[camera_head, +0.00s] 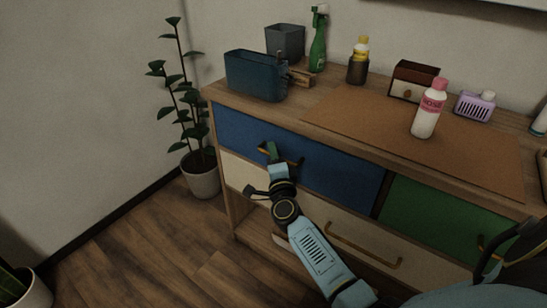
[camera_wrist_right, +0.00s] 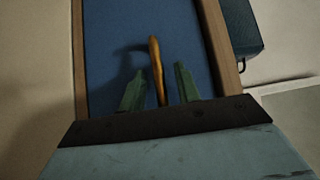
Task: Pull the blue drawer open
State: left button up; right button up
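The blue drawer (camera_head: 335,175) is the wide upper left front of the wooden cabinet and looks closed. Its brass handle (camera_head: 292,161) is partly covered by my right gripper (camera_head: 271,153), which reaches it from the front. In the right wrist view the handle (camera_wrist_right: 157,68) stands between the two green fingers of the right gripper (camera_wrist_right: 159,88). A gap shows on each side of the handle, so the fingers are open around it. The blue drawer front (camera_wrist_right: 185,42) fills the area behind. My left gripper is not in view.
A green drawer (camera_head: 430,217) is at right and cream drawers (camera_head: 355,235) lie below. On the cabinet top (camera_head: 330,110) are a blue bin (camera_head: 255,76), a green spray bottle (camera_head: 318,45), and a white-pink bottle (camera_head: 429,110). A potted plant (camera_head: 203,180) stands left.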

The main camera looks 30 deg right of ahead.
jog(key=shift+w, duration=0.15)
jog(key=shift+c, duration=0.2)
grip_shut()
